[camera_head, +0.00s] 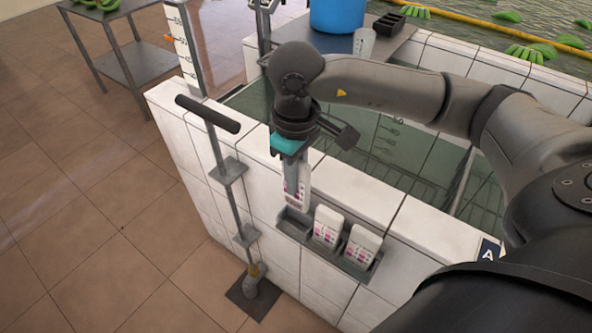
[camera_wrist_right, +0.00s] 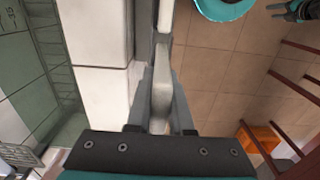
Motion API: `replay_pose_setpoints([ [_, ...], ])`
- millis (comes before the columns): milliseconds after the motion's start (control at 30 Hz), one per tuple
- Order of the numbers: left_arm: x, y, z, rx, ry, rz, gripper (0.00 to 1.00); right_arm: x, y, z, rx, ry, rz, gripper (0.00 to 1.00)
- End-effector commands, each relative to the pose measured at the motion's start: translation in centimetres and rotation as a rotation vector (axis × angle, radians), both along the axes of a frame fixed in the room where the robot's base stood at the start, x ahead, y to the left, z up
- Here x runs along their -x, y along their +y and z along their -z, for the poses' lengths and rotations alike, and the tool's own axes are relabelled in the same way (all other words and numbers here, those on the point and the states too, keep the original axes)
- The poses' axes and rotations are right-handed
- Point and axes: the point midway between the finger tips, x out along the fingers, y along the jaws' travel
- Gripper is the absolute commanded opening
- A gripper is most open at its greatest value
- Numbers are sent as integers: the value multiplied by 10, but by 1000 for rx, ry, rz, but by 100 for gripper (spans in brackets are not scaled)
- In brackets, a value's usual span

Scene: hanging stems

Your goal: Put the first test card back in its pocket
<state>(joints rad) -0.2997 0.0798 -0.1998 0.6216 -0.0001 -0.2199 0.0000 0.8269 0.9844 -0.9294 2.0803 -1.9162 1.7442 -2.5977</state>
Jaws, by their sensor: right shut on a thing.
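My right gripper (camera_head: 294,167) is shut on a white test card (camera_head: 298,190) with pink marks. It holds the card upright, with the card's lower end close above the left pocket of the grey card rack (camera_head: 349,269). That left pocket shows no card. I cannot tell whether the held card touches the rack. Two other white cards, a middle one (camera_head: 327,227) and a right one (camera_head: 361,246), stand in the other pockets. In the right wrist view, the held card (camera_wrist_right: 162,95) shows edge-on between the fingers (camera_wrist_right: 161,115). My left gripper is not clearly seen.
The rack hangs on the outside of a white tiled tank wall (camera_head: 375,195). A T-handled pole (camera_head: 215,140) stands left of it. A blue bucket (camera_head: 337,14) and a black tray (camera_head: 389,22) sit behind.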

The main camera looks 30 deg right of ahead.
Motion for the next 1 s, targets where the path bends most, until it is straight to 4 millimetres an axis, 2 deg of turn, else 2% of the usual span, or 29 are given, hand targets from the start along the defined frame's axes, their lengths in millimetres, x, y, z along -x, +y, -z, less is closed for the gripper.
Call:
replay_pose_setpoints([
  [700, 0, 0, 37, 0, 1, 0, 50, 0, 0, 68, -1, -1, 0, 0],
  [1000, 1, 0, 54, 0, 2, 0, 50, 0, 0, 81, 0, -1, -1, 0],
])
